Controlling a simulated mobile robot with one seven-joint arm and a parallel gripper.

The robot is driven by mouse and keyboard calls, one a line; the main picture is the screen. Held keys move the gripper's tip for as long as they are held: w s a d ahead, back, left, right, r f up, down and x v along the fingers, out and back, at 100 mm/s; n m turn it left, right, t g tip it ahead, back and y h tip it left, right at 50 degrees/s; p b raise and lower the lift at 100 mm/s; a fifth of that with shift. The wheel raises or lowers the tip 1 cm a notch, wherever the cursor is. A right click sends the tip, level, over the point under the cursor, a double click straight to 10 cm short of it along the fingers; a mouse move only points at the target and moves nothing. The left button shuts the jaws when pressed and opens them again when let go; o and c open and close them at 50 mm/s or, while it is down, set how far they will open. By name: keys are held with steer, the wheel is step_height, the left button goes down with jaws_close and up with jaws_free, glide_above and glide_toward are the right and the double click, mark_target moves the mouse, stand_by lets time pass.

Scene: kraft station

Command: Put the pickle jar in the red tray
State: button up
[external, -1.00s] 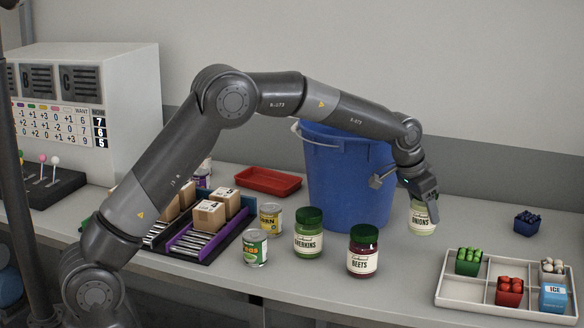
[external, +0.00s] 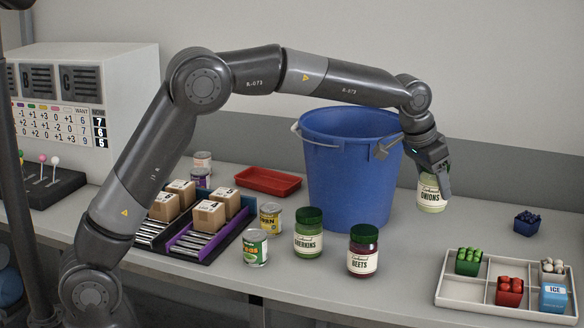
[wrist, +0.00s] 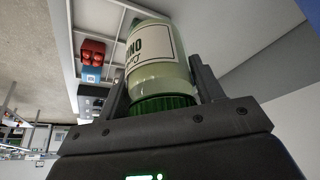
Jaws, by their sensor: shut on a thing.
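My gripper (external: 436,176) is shut on the jar labelled ONIONS (external: 430,197), which has pale contents. It holds the jar above the counter, right of the blue bucket. In the wrist view the onions jar (wrist: 158,62) sits between the fingers, its green lid toward the palm. The red tray (external: 268,181) lies on the counter behind and left of the bucket; it looks empty. A jar labelled GHERKINS (external: 309,236) with a green lid stands upright in front of the bucket.
The blue bucket (external: 345,170) stands between my gripper and the red tray. Cans of corn (external: 270,217) and peas (external: 255,248) stand left of the jars. A purple rack (external: 200,238) holds boxes. A white divided tray (external: 468,289) and a dark blue basket (external: 527,223) are at right.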

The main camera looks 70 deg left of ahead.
steer(key=r, duration=1.3)
steer(key=shift+a+r, duration=0.15)
steer(key=shift+a, duration=0.1)
steer(key=w+a+n+y, duration=0.1)
steer(key=a+n, duration=0.2)
steer(key=a, duration=1.2)
steer(key=n+g+y, duration=0.1)
steer(key=n+y, duration=0.2)
steer(key=n, duration=0.4)
glide_above(268, 182)
steer(key=s+d, duration=0.1)
steer(key=d, duration=0.1)
step_height(268, 182, down, 28)
steer(key=shift+w+f, duration=0.1)
steer(key=shift+f, duration=0.15)
steer(key=o, duration=1.3)
steer(key=shift+d+f, duration=0.1)
steer(key=shift+f, duration=0.05)
steer(key=shift+o, duration=0.2)
